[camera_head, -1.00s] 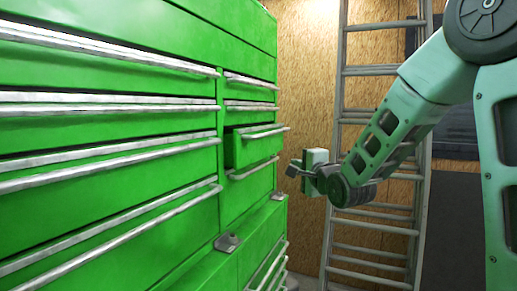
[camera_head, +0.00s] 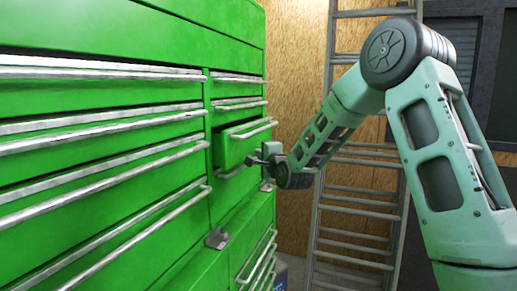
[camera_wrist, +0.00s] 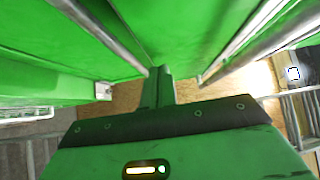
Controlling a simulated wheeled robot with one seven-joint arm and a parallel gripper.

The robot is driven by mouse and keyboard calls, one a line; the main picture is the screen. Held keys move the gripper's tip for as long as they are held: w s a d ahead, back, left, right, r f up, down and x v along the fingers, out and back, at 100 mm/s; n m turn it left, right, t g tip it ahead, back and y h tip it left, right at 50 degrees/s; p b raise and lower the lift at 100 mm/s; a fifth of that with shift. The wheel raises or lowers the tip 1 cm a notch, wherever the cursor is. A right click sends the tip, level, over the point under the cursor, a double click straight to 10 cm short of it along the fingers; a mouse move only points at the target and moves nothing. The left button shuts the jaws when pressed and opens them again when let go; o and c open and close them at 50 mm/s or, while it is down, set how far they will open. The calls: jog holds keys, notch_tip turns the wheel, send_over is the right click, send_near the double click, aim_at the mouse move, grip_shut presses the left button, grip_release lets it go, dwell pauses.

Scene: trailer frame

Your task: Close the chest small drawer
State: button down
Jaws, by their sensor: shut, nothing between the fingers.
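The green chest (camera_head: 110,175) fills the left of the head view. One small drawer (camera_head: 238,149) in its right column stands pulled out, with a silver bar handle (camera_head: 250,130) along its top edge. My gripper (camera_head: 257,157) is shut and empty, close by the front of this drawer at its lower right. I cannot tell whether it touches. In the wrist view my shut fingers (camera_wrist: 159,86) point toward the green chest front, between two silver bar handles. It is unclear which of these belongs to the small drawer.
Other drawers with long silver handles line the chest's left side and appear closed. A metal latch (camera_head: 216,238) sticks out below. A ladder (camera_head: 357,215) leans against the wooden wall (camera_head: 297,60) behind my arm. Floor space beside the chest is mostly out of view.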

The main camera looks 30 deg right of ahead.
aim_at(247, 154)
jog(key=shift+w+a, duration=0.25)
jog(key=shift+w+f, duration=0.1)
jog(key=shift+w+a+f+b, duration=0.1)
jog(key=shift+w+a+b, duration=0.2)
jog(key=shift+b, duration=0.25)
jog(key=w+a+b, duration=0.2)
jog(key=shift+w+b, duration=0.3)
jog(key=shift+b, duration=0.1)
jog(key=shift+w+a+r, duration=0.15)
jog(key=shift+a+r, duration=0.15)
